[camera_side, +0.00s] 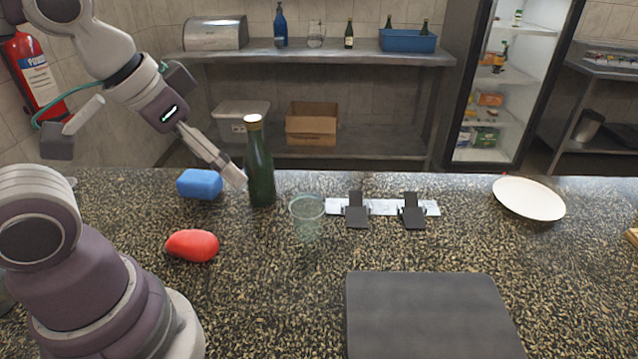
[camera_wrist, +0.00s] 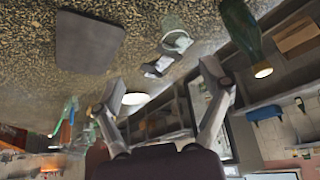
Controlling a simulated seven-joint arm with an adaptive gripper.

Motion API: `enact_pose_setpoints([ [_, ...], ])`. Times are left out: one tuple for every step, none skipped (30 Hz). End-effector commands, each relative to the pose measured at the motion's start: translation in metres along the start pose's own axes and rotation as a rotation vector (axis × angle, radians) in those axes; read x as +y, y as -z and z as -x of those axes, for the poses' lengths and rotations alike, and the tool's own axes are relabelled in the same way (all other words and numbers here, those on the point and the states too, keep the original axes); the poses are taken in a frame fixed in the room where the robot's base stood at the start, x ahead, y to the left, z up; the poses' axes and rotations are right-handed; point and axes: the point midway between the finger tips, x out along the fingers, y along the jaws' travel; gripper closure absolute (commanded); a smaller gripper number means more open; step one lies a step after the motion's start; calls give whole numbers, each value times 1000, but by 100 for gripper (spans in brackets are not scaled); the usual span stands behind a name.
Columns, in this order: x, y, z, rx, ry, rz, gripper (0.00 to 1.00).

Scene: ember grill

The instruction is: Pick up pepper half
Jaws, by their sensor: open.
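A smooth red pepper half (camera_side: 192,246) lies on the speckled counter at the left in the side view, in front of the blue block. I do not see it in the wrist view. My gripper (camera_side: 238,180) is above the counter, beside the green bottle, behind and to the right of the pepper half and apart from it. In the wrist view the two fingers of my gripper (camera_wrist: 164,86) are spread wide, with nothing between them held.
A green bottle (camera_side: 260,170), a blue block (camera_side: 200,184) and a glass (camera_side: 307,217) stand near my gripper. A strip with two black clips (camera_side: 382,207), a white plate (camera_side: 528,198) and a dark board (camera_side: 430,315) lie to the right. Counter between pepper and board is clear.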

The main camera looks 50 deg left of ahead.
Motion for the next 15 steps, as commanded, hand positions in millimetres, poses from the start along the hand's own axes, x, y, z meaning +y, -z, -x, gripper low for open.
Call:
enact_pose_setpoints([
  [0, 0, 0, 0, 0, 0, 12],
  [0, 0, 0, 0, 0, 0, 9],
  [0, 0, 0, 0, 0, 0, 9],
  [0, 0, 0, 0, 0, 0, 9],
  [0, 0, 0, 0, 0, 0, 9],
  [0, 0, 0, 0, 0, 0, 9],
  [0, 0, 0, 0, 0, 0, 9],
  [0, 0, 0, 0, 0, 0, 9],
  [0, 0, 0, 0, 0, 0, 9],
  [0, 0, 0, 0, 0, -1, 9],
  [-1, 0, -1, -4, 2, -6, 9],
  [-4, 0, -3, -18, 10, -27, 9],
  [-9, 1, -6, -37, 19, -56, 9],
  [-16, 1, -10, -65, 29, -98, 9],
  [-27, 0, -17, -111, 41, -172, 9],
])
